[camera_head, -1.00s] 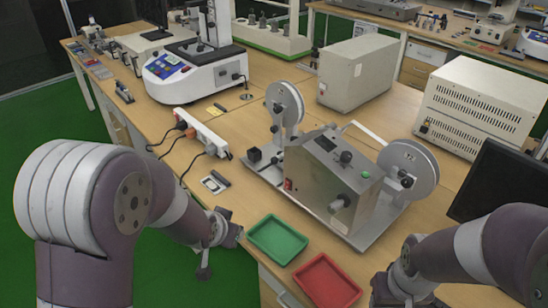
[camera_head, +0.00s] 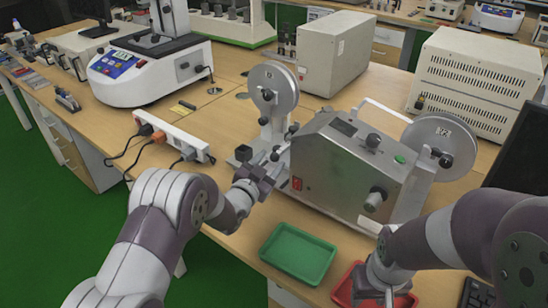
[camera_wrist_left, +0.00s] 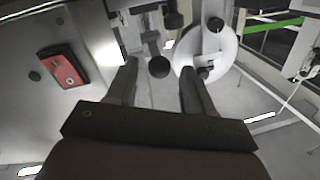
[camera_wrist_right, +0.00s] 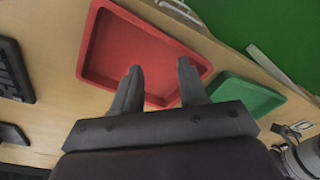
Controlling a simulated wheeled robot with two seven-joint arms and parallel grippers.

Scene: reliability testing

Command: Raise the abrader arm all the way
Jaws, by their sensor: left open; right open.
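The abrader (camera_head: 345,165) is a grey metal machine with a sloped front, a round disc at each end and dark knobs by its left disc (camera_head: 272,88). Which part is the abrader arm, I cannot tell for sure. My left gripper (camera_head: 268,170) is at the machine's left end, below that disc. In the left wrist view its fingers (camera_wrist_left: 160,88) are apart. A round black knob (camera_wrist_left: 159,67) shows between the fingertips; whether they touch it is unclear. The red switch (camera_wrist_left: 63,66) is to the left. My right gripper (camera_wrist_right: 159,68) is open and empty over the red tray (camera_wrist_right: 125,45).
A green tray (camera_head: 298,252) lies in front of the machine, left of the red tray (camera_head: 343,296). A white power strip (camera_head: 172,135) with plugs and cables lies left of the left gripper. A beige box (camera_head: 335,50) and a vented cabinet (camera_head: 475,95) stand behind.

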